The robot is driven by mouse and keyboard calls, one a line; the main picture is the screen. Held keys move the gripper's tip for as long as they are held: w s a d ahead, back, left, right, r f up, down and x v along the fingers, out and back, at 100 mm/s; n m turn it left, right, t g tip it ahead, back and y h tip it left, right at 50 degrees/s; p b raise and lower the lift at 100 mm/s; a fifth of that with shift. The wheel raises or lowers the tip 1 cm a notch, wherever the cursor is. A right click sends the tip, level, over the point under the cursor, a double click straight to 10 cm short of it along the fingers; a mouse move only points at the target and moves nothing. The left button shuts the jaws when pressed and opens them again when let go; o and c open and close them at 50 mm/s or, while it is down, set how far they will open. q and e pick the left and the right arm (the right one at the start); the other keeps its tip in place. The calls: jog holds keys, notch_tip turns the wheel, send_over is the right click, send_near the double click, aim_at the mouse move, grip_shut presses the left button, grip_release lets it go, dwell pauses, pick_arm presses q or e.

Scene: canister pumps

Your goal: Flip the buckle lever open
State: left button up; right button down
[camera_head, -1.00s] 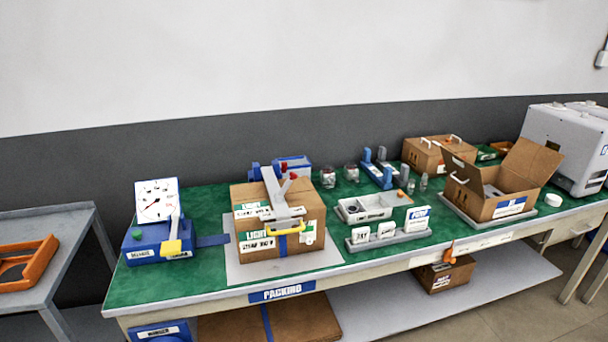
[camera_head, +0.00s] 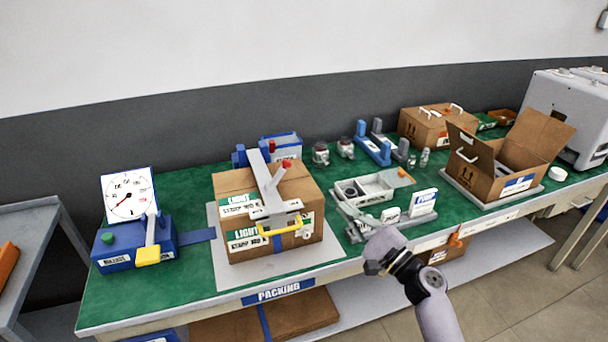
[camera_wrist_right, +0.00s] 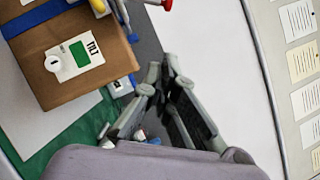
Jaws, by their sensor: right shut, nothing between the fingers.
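A brown carton (camera_head: 300,190) with a blue strap stands on a grey mat on the green bench. A grey buckle tool (camera_head: 266,187) lies over its top, with a yellow handle (camera_head: 283,228) at the front and a red-tipped lever (camera_head: 286,164) rising beside it. In the right wrist view the carton (camera_wrist_right: 85,85) is at upper left, with yellow and red parts cut by the top edge. My right gripper (camera_wrist_right: 163,75) is shut and empty, apart from the carton. In the head view my right gripper (camera_head: 355,214) is right of the carton. My left gripper is out of view.
A blue tensioner (camera_head: 135,246) with a dial and yellow-tipped lever stands left of the carton. A grey parts tray (camera_head: 375,187) and sign blocks (camera_head: 423,201) are to the right, near my right arm. An open carton (camera_head: 515,157) stands farther right.

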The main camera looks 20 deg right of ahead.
aim_at(279, 175)
jog(key=p+x, duration=0.3)
jog(key=x, duration=0.7)
jog(key=shift+w+a+r, duration=0.1)
jog(key=shift+w+r, duration=0.1)
jog(key=shift+w, duration=0.1)
jog(key=shift+w+a+r+p, duration=0.25)
jog(key=shift+a+r+p, duration=0.45)
jog(key=shift+a+p, duration=0.3)
jog(key=shift+a+r, duration=0.2)
jog(key=shift+a, duration=0.25)
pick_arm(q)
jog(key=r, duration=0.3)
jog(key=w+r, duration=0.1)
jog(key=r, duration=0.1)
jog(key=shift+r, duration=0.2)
pick_arm(e)
jog(key=shift+w, duration=0.1)
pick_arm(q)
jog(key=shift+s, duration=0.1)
pick_arm(e)
jog(key=shift+w, duration=0.1)
